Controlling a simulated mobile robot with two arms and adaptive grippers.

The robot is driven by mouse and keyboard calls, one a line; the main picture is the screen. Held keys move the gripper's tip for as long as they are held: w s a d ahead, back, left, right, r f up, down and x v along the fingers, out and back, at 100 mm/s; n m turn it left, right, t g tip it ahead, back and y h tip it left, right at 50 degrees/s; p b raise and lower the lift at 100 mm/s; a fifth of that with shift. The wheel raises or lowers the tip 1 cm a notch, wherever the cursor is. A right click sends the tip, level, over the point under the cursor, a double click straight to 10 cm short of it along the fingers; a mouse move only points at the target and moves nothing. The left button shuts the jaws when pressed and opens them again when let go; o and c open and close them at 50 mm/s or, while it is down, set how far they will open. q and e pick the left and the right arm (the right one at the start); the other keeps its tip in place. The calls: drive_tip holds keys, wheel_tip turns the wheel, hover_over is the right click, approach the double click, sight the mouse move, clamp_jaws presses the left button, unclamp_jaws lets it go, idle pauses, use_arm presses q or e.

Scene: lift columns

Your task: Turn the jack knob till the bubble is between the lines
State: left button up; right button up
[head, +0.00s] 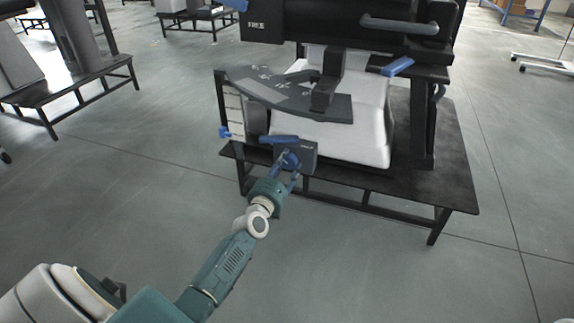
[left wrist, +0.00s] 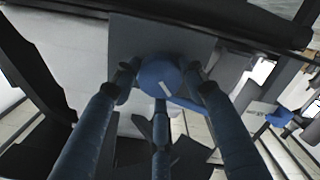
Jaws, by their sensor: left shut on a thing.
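The round blue knob (head: 291,159) sits on the front of a dark box (head: 308,154) low on the machine. In the left wrist view the blue knob (left wrist: 157,76) shows a short white mark on its face, slanted. My left gripper (head: 286,170) is at the knob. In the left wrist view its dark blue fingers (left wrist: 160,92) reach around the knob from both sides and below, shut on it. My right gripper is in neither view. I cannot make out a bubble or its lines in either view.
A black machine with a white padded seat (head: 345,140) stands on a black platform (head: 440,170). A blue lever (head: 279,139) lies just above the knob, and a white scale strip (head: 234,112) stands to its left. Grey floor (head: 370,270) in front is clear.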

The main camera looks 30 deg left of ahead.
use_arm(q)
drive_tip(key=shift+a+r+n, duration=0.4)
drive_tip(key=shift+a, duration=0.05)
drive_tip(key=o, duration=1.1)
drive_tip(key=shift+o, duration=0.2)
drive_tip(key=shift+f, duration=0.1)
drive_tip(key=shift+d+f, duration=0.1)
drive_tip(key=shift+f, duration=0.05)
drive_tip(key=shift+s+d, duration=0.1)
drive_tip(key=shift+s+d+f, duration=0.1)
drive_tip(key=shift+s+d, duration=0.05)
drive_tip(key=shift+s, duration=0.2)
drive_tip(key=v, duration=1.1)
